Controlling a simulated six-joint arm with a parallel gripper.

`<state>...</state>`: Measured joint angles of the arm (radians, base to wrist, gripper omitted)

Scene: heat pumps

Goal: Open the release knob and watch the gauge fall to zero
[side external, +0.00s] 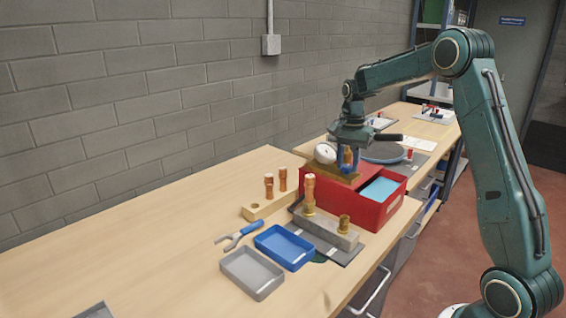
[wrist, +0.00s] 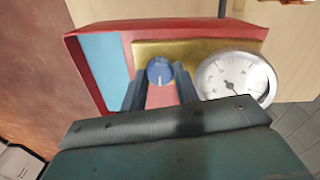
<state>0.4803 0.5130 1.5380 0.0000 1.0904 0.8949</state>
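The blue release knob (wrist: 160,70), with a pale line on its face, sits on a brass-coloured block (wrist: 205,48) on the red box. The round white-faced gauge (wrist: 236,77) is beside it in the wrist view; its needle is too small to read surely. In the side view the gauge (side external: 325,152) stands left of my gripper (side external: 347,168). My gripper (wrist: 160,80) points down over the knob, its two dark blue fingers spread on either side of it. A small gap seems to show; contact cannot be told.
The red box (side external: 376,214) holds a light blue panel. In front are a grey block with brass fittings (side external: 325,230), a blue tray (side external: 284,247), a grey tray (side external: 252,272) and a blue-handled tool (side external: 238,235).

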